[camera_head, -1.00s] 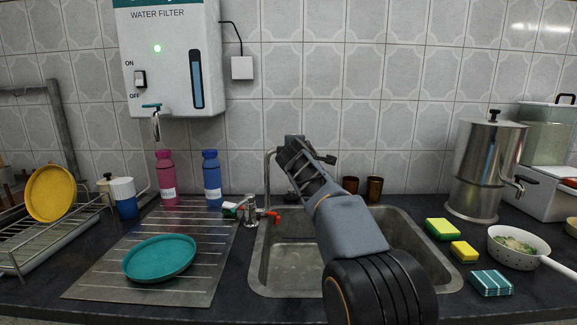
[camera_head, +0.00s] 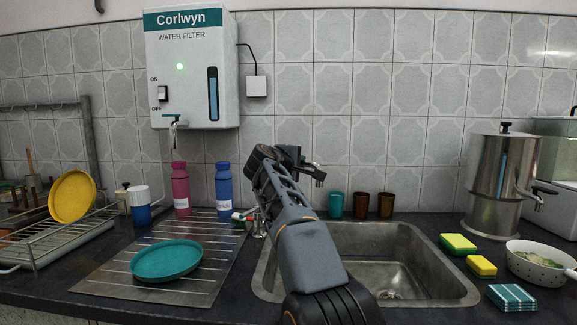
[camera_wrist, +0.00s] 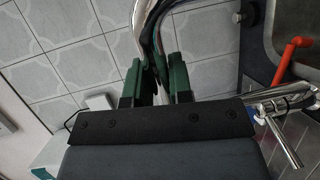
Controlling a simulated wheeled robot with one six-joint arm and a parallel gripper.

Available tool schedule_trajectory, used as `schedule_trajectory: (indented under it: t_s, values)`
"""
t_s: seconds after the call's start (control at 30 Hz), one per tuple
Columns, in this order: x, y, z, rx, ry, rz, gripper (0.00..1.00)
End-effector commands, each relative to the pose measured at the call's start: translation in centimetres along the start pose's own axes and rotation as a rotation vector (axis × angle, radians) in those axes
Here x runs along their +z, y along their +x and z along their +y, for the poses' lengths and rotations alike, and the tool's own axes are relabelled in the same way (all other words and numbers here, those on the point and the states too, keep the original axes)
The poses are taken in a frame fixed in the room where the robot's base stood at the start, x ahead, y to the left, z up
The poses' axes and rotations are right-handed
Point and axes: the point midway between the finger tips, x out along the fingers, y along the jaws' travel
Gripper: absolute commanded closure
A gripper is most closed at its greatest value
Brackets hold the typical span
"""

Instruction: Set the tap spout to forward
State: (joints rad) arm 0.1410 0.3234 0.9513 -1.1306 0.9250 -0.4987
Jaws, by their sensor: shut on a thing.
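The chrome tap spout (camera_wrist: 146,38) is a curved pipe that runs between the jaws in the wrist view. My gripper (camera_wrist: 158,82) has green-faced fingers on either side of it and is shut on it. In the head view my arm covers the spout and most of the gripper. Part of the chrome tap body (camera_head: 259,226) shows left of my arm, at the sink's back left. A red lever (camera_wrist: 290,55) shows at the right of the wrist view. Which way the spout points cannot be told from the head view.
The sink (camera_head: 440,291) lies below and right of my arm. Pink (camera_head: 180,190) and blue (camera_head: 223,187) bottles stand left of the tap. Three cups, one teal (camera_head: 335,204), stand behind the sink. A teal plate (camera_head: 166,261) lies on the drainboard at left.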

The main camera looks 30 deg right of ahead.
Motion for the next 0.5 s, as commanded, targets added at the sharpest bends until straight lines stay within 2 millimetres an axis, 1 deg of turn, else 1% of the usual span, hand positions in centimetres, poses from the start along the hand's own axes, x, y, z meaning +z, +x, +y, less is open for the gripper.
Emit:
schedule_trajectory:
  t_s: [0.4, 0.43, 0.5]
  values:
    - [0.09, -0.03, -0.20, -0.006, 0.002, -0.011, 1.00]
    - [0.08, -0.04, -0.21, -0.006, 0.002, -0.010, 0.78]
    - [0.06, -0.04, -0.20, -0.005, 0.002, -0.010, 0.72]
